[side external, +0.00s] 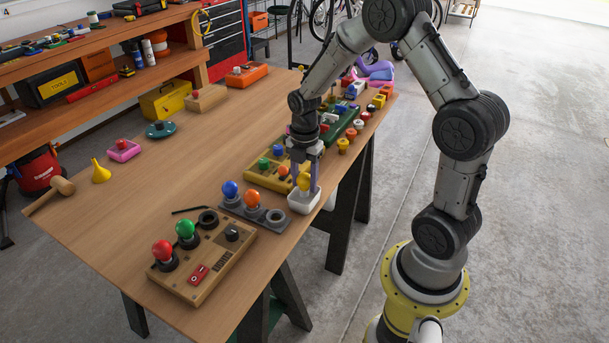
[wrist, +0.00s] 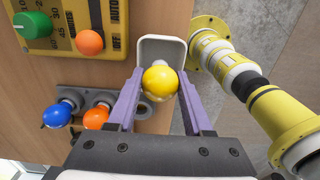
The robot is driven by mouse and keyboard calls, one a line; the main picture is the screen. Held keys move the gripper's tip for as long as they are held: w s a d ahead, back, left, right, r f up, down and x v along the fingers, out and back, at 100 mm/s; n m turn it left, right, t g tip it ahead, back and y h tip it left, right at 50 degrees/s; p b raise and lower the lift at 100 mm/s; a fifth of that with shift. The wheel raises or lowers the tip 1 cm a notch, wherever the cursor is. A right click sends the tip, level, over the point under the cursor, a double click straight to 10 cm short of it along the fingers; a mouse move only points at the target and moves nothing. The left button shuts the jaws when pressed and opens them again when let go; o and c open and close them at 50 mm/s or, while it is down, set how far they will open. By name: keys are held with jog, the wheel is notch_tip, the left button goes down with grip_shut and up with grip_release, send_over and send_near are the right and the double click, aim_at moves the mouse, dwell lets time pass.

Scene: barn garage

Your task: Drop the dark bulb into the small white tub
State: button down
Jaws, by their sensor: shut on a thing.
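My gripper (side external: 305,174) is shut on a yellow bulb (side external: 304,184), with its purple fingers on either side of it. In the wrist view the yellow bulb (wrist: 160,83) sits between the fingertips, lighter part toward the tub. The small white tub (side external: 303,203) stands at the table's edge, right under the gripper; its rim also shows in the wrist view (wrist: 147,41). The bulb is over or just inside the tub's mouth; its lower end is hidden. No dark-coloured bulb is clear in view.
A grey socket strip (side external: 256,227) beside the tub holds a blue bulb (side external: 230,189) and an orange bulb (side external: 252,199), with an empty socket. A wooden box (side external: 207,269) with red and green bulbs stands in front. A yellow panel (side external: 261,181) lies behind.

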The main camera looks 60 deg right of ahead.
aim_at(304, 174)
jog(key=shift+c, duration=1.1)
grip_release()
notch_tip(304, 174, up, 14)
jog(key=shift+f, duration=0.15)
